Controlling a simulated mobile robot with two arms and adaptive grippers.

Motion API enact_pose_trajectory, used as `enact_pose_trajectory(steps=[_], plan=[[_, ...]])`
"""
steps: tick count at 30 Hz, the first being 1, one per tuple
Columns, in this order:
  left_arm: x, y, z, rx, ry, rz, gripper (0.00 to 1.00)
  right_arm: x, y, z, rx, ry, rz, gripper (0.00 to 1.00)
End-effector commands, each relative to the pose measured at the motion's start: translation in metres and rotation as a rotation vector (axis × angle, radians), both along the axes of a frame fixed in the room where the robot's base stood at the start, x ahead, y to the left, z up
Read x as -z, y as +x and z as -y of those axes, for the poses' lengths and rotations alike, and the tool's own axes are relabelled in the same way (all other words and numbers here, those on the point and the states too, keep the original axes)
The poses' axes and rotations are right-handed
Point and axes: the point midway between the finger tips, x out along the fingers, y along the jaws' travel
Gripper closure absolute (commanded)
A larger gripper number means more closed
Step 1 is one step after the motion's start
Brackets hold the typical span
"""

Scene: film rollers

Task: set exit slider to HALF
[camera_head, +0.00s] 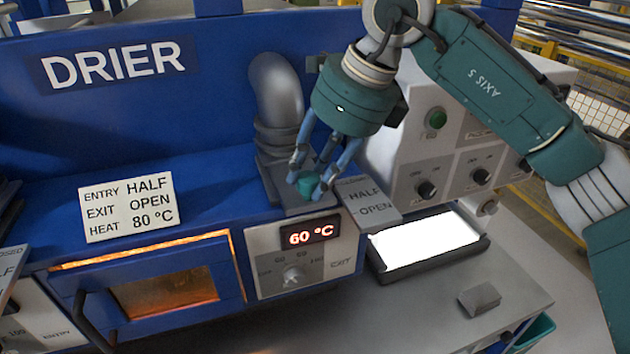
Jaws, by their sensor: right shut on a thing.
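The exit slider's teal knob (308,181) stands on a grey plate at the foot of the pipe on the blue drier. My right gripper (305,187) reaches down from above and is shut on this knob, its fingers around it. A tilted label plate (368,203) just right of the slider reads HALF and OPEN, its top line partly hidden by the gripper. The fingers and hand hide part of the slider track, so I cannot tell its exact setting. My left gripper is not in view.
A white card (128,206) reads ENTRY HALF, EXIT OPEN, HEAT 80 °C. The grey pipe (276,90) rises close behind the gripper. A lit panel (425,241) and grey block (479,298) are at right.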

Motion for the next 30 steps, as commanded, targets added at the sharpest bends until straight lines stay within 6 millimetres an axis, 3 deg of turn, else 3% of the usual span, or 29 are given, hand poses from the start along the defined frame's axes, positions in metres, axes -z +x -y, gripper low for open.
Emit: enact_pose_trajectory(steps=[5, 6, 9, 15, 19, 23, 30], plan=[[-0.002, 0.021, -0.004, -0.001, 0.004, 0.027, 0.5, 0.001, -0.002, -0.002, -0.004, 0.003, -0.006, 1.0], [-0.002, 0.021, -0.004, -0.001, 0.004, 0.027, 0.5, 0.001, -0.002, -0.002, -0.005, 0.003, -0.007, 0.67], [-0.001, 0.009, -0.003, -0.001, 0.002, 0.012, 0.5, 0.001, -0.002, -0.002, -0.005, 0.001, -0.007, 0.51], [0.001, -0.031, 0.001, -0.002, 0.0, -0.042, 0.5, 0.003, -0.002, -0.001, -0.003, 0.0, -0.008, 0.51], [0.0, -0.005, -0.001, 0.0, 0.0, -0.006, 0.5, 0.0, -0.002, 0.0, -0.002, -0.001, -0.007, 0.51], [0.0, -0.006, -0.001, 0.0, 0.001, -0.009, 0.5, -0.015, -0.004, 0.005, 0.0, 0.0, -0.004, 0.51], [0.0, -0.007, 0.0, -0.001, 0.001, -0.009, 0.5, -0.062, -0.015, 0.022, -0.001, 0.001, -0.002, 0.51]])
